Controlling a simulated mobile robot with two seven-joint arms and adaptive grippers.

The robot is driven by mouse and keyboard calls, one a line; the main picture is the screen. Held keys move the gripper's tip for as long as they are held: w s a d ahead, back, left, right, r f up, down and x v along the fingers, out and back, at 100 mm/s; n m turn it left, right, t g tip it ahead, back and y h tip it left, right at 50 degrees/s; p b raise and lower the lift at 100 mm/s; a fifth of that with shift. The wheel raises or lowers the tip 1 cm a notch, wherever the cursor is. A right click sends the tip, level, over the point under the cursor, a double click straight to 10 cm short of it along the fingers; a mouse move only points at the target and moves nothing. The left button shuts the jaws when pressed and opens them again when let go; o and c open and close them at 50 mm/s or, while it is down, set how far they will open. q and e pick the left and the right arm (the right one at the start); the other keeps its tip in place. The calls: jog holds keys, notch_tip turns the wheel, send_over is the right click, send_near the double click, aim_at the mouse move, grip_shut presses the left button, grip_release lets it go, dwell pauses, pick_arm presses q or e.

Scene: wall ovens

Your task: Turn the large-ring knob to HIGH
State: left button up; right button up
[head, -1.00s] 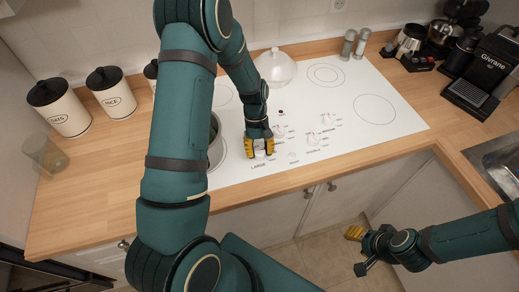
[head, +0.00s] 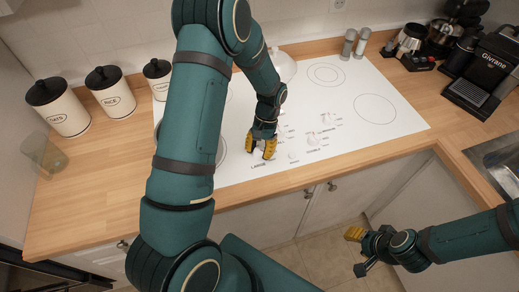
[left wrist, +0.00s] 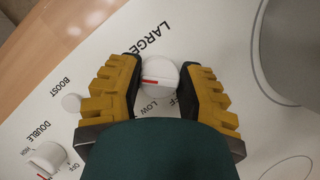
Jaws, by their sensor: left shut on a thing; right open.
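The large-ring knob (left wrist: 159,72) is white with a red mark and sits beside the printed word LARGE. In the left wrist view it is between my left gripper's (left wrist: 160,68) yellow-padded fingertips, which are shut on it. Its red mark points to the picture's left, and the words LOW and OFF are partly visible below it. In the head view my left gripper (head: 260,152) is down at the front of the white cooktop (head: 225,175), and its fingers mostly hide the knob. My right gripper (head: 355,250) is open and empty, in front of the cabinets.
Other knobs (head: 313,139) stand right of my left gripper, and the DOUBLE knob (left wrist: 48,157) shows in the wrist view. Canisters (head: 104,90) are at left, a coffee machine (head: 485,75) at right.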

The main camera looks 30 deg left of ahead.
pick_arm(q)
jog(key=shift+s, duration=0.1)
dwell(0.4)
jog(key=o, duration=1.2)
jog(key=v, duration=1.2)
